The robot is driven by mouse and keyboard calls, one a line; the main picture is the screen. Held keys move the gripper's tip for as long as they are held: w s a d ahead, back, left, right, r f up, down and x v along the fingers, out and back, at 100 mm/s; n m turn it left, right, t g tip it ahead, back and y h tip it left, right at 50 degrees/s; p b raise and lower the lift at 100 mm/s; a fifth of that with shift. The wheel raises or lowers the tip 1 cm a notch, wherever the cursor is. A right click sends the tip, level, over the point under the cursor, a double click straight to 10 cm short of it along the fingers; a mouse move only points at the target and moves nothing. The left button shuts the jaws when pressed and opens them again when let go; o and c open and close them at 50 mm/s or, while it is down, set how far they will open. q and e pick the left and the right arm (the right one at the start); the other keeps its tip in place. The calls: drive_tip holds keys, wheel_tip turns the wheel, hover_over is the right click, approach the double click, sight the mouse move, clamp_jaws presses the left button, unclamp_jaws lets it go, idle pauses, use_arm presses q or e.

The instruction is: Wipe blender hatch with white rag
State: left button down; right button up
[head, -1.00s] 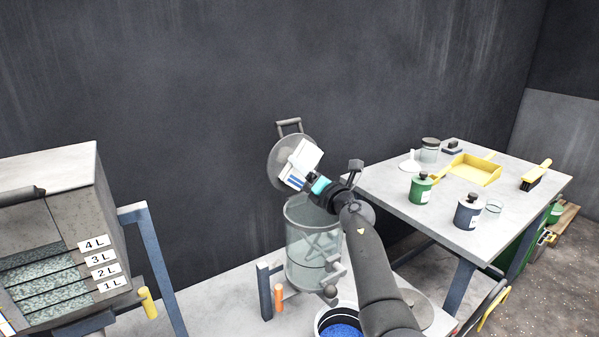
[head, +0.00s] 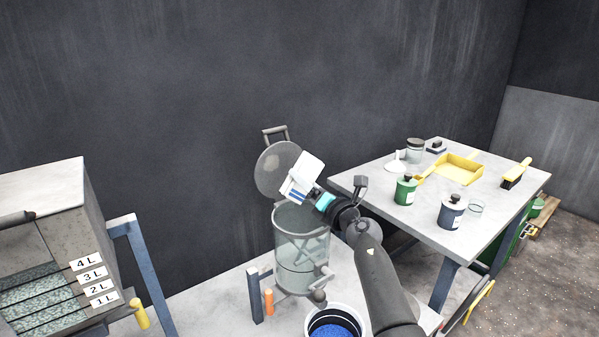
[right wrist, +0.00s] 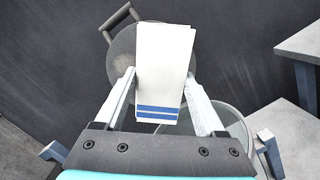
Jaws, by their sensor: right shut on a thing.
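My right gripper (head: 304,192) is shut on the white rag (head: 304,176), which has blue stripes. The rag also shows between the fingers in the right wrist view (right wrist: 165,65). The hatch's left part shows a mottled patch in the right wrist view (right wrist: 122,66). My left gripper is not in view.
A grey table (head: 405,218) at the right holds a yellow dustpan (head: 459,168), a brush (head: 516,174), green and blue bottles and jars. A bucket with blue contents (head: 335,327) stands in front of the blender. The vibrating screen (head: 45,235) is at the left. A dark wall stands behind.

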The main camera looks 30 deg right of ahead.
drive_tip(key=shift+s, duration=0.6)
drive_tip(key=shift+s, duration=0.1)
drive_tip(key=shift+s+d+r+p, duration=0.1)
drive_tip(key=shift+s+d+p, duration=0.05)
drive_tip(key=shift+s+p, duration=0.45)
drive_tip(key=shift+s+d+r+p, duration=0.1)
drive_tip(key=shift+s+p, duration=0.3)
drive_tip(key=shift+s, duration=0.4)
drive_tip(key=shift+f, duration=0.1)
